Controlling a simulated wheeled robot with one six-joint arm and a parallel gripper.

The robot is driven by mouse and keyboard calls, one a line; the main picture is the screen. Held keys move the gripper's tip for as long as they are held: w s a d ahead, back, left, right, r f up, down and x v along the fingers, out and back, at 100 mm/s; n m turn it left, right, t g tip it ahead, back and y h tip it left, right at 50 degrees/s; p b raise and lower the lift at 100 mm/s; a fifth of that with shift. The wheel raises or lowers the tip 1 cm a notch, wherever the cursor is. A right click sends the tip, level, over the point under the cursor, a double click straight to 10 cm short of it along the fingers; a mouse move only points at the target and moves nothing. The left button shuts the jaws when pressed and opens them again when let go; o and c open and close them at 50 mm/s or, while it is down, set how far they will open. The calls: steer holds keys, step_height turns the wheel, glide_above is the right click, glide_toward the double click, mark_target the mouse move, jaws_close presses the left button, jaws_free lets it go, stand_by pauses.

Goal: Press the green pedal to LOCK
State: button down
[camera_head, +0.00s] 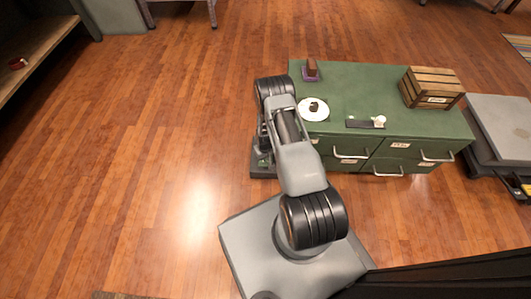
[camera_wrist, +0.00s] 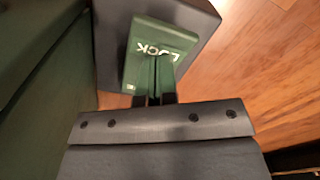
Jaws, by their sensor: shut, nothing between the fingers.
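The green pedal (camera_wrist: 150,38), marked LOCK in white letters, fills the upper middle of the wrist view. It sits on a dark grey base (camera_wrist: 112,45). My gripper (camera_wrist: 155,98) is shut and empty, its dark fingers together over the pedal's near edge, just below the lettering. I cannot tell whether the fingertips touch the pedal or hover above it. In the head view my arm hides most of the pedal and the gripper. The base (camera_head: 262,174) shows on the floor at the left end of the green cabinet.
The green cabinet (camera_head: 365,85) stands right beside the pedal, with a wooden crate (camera_head: 432,88), a white plate (camera_head: 322,114) and small items on top. A grey platform (camera_head: 503,122) stands to its right. The wooden floor (camera_head: 150,150) on the left is clear.

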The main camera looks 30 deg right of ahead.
steer(key=shift+f, duration=0.3)
steer(key=shift+f+b, duration=1.6)
steer(key=shift+b, duration=0.15)
steer(key=shift+r, duration=0.1)
step_height(320, 180, up, 9)
steer(key=p, duration=0.6)
steer(key=shift+p, duration=0.35)
steer(key=shift+r, duration=0.1)
